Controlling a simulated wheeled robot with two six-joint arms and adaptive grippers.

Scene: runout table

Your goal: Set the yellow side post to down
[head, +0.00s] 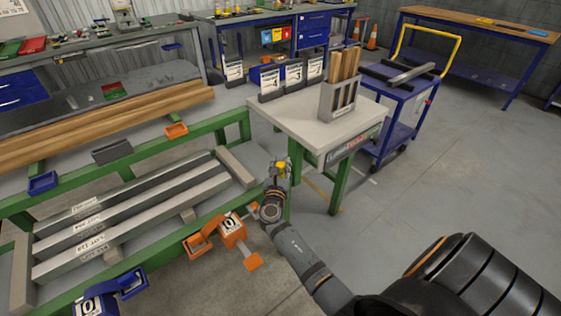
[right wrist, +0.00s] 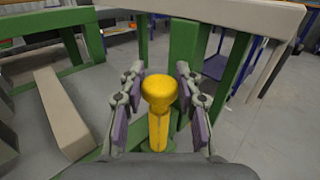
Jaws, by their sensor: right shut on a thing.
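The yellow side post (right wrist: 158,112) stands upright in the right wrist view, with a rounded wider head on a narrower stem. Its foot is at a green frame member and is partly hidden. In the head view the post (head: 281,167) is a small yellow spot at the right end of the green runout table (head: 236,121). My right gripper (right wrist: 160,95) has one finger on each side of the post and is shut on it. In the head view my right gripper (head: 277,177) partly hides the post. My left gripper is not in view.
A white-topped table (head: 290,112) with a grey holder (head: 335,101) of wooden sticks stands just beyond the post. Orange (head: 232,228) and blue (head: 92,305) numbered parts sit along the near rail. Several grey bars lie on the runout table.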

